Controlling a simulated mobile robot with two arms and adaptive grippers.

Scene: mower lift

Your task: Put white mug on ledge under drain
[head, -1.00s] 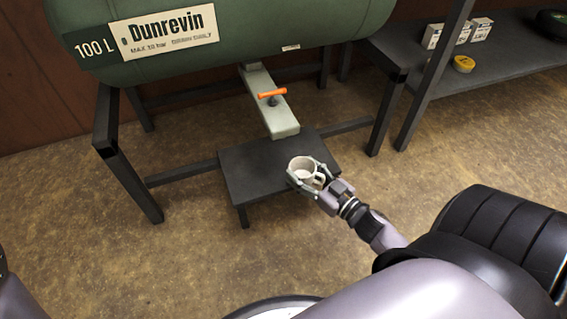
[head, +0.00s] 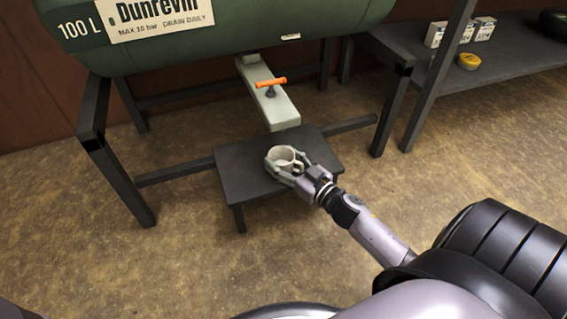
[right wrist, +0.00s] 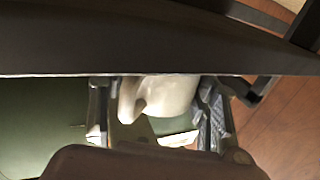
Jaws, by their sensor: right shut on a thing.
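The white mug (head: 286,157) is upright between the fingers of my right gripper (head: 281,168), over the dark ledge (head: 237,179) in the head view. The right gripper is shut on it from the front right. In the right wrist view the mug (right wrist: 168,97) shows between the two fingers, partly cut off by a dark band. I cannot tell whether its base touches the ledge. The drain is a pale green bar (head: 281,110) with an orange handle (head: 271,82), under the green tank (head: 230,30). Its lower end is just behind the mug. My left gripper is out of view.
The tank's dark frame has a leg (head: 125,180) left of the ledge and another (head: 392,115) to the right. A dark shelf (head: 500,66) at the right holds small white boxes (head: 484,28) and a yellow tin (head: 469,61). The floor in front is clear.

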